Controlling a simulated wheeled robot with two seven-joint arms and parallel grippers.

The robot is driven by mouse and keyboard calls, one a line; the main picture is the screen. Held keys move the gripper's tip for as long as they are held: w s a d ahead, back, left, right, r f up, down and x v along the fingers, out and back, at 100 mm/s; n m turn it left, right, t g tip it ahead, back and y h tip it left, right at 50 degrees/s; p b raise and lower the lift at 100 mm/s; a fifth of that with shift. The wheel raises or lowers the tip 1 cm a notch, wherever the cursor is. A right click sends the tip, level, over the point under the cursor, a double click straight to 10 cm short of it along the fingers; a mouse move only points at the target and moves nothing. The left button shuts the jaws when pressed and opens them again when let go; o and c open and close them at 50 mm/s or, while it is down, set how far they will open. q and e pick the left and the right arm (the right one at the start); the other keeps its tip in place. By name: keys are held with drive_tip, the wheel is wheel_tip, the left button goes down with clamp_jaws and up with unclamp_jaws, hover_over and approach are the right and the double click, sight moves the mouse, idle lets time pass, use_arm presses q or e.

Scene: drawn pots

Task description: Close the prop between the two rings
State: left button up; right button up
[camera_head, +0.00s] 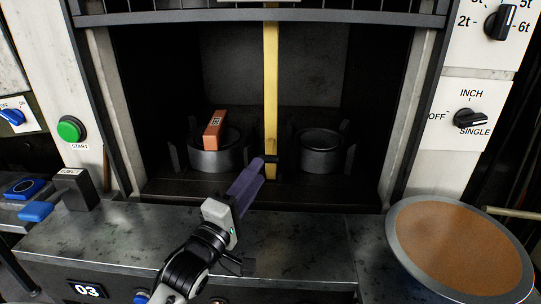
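The prop is a yellow upright bar (271,85) in the press opening, reaching from the top frame down to the bed between the two rings. The left ring (210,160) is a dark metal ring, and the right ring (320,151) is a similar one. My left gripper (257,166), with purple fingers, comes up from below. Its tips are at the lower part of the prop, by a small dark piece there. I cannot tell whether they touch it or how far apart the fingers are. My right gripper is not in view.
An orange labelled block (213,130) stands tilted at the left ring. A grey metal ledge (110,238) runs in front of the opening. A round pan with a brown surface (455,245) is at the right. A green start button (71,129) and dials sit on the side panels.

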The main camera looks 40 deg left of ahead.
sight(268, 155)
use_arm(q)
drive_tip(key=x, duration=0.6)
drive_tip(key=shift+w, duration=0.4)
drive_tip(key=shift+r, duration=0.1)
clamp_jaws()
